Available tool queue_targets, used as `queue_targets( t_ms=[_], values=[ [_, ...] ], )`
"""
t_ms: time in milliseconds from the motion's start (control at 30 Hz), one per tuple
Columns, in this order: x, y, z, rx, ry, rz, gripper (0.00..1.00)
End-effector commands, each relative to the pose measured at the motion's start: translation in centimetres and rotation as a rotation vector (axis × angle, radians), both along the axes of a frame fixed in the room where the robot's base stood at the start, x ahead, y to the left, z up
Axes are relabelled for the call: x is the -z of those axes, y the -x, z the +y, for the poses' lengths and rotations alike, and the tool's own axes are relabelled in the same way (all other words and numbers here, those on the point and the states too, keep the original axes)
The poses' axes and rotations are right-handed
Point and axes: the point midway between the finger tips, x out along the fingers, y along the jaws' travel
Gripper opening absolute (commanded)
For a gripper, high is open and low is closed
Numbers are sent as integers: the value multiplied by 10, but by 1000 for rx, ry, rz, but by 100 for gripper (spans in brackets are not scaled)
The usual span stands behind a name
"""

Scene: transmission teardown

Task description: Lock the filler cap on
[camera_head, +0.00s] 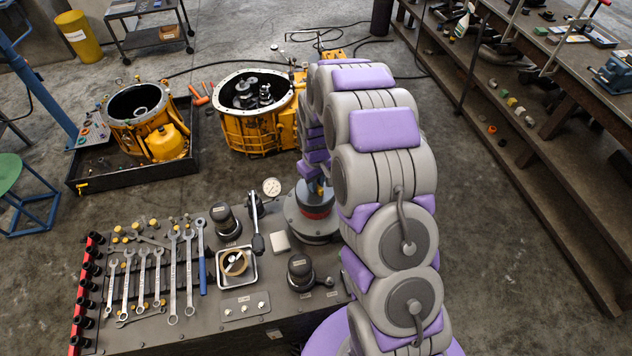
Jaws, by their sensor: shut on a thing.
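My arm arches up from the lower right and comes down over the right back of the workbench (150,225). My gripper (317,187) is at its end, pointing down and partly hidden by my own arm links. It is shut on the filler cap (315,198), a grey round piece. The cap is on or just over a dark filler neck with a red band (316,211), which stands upright on a wide grey round flange (302,229). I cannot tell from this view how the cap is turned or seated.
Left of the flange stand a lever handle (257,222), a dial gauge (271,187) and dark knobs (224,220) (300,270). A small metal tray (236,281) and several wrenches (174,275) lie further left.

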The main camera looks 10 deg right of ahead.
Motion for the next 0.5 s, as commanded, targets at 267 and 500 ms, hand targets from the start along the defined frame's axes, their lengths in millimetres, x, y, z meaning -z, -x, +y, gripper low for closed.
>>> queue_targets(
  t_ms=[267,500],
  values=[
    [5,3,0,-1,0,11,0],
    [4,3,0,0,0,8,36]
  ],
)
